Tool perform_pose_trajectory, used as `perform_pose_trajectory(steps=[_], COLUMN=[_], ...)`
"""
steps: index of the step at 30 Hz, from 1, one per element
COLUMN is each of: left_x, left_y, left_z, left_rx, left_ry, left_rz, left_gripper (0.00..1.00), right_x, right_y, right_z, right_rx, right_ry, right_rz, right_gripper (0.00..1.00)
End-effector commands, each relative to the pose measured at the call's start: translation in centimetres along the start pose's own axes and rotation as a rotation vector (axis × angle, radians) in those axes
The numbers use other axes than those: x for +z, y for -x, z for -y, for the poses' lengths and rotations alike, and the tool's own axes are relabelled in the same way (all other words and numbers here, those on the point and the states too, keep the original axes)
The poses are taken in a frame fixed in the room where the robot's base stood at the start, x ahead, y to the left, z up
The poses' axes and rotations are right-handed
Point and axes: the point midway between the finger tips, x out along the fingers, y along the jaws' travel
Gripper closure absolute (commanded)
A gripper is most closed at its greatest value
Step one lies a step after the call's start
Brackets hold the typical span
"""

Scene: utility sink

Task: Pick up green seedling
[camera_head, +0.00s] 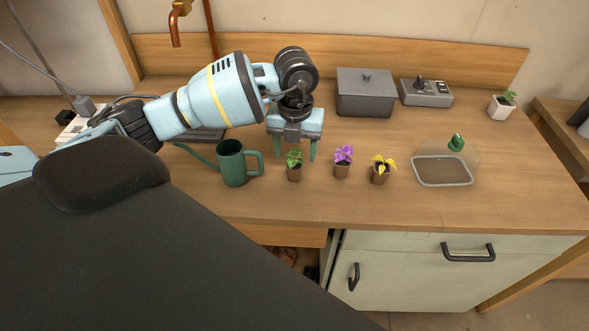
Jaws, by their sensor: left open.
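The green seedling (294,160) stands upright in a small brown pot on the wooden counter, just right of a green watering can. My left gripper (295,154) points down above and around it, with one green finger on each side of the leaves. The fingers are open and apart, and I cannot tell if either touches the plant. The pot's lower part is in plain view below the fingertips. My right gripper is not in view.
A green watering can (233,165) is close on the left. Purple (343,158) and yellow (381,169) seedlings stand to the right. Further right is a clear cover with a green handle (456,143). A grey box (364,95) is behind. The counter's front strip is clear.

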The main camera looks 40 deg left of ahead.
Motion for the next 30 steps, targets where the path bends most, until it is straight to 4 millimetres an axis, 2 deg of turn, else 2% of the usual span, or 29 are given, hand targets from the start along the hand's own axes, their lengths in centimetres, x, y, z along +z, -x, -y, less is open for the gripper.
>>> perform_pose_trajectory(steps=[5, 15, 24, 30], left_x=[-0.1, -0.6, -0.6, -0.6], left_y=[-0.5, -4.7, -5.2, -5.2], left_z=[0.0, -0.1, -0.1, -0.1], left_rx=[0.0, -0.001, -0.003, -0.002], left_ry=[-0.001, -0.002, -0.001, -0.001], left_rz=[0.0, 0.0, 0.001, 0.002], left_gripper=[0.39, 0.39, 0.39, 0.64], right_x=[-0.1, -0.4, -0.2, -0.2], right_y=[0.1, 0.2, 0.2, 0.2], right_z=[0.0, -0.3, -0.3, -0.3], right_rx=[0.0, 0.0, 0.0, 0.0], right_ry=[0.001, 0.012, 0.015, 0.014], right_rz=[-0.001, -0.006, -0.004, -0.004], right_gripper=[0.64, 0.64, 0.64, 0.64])
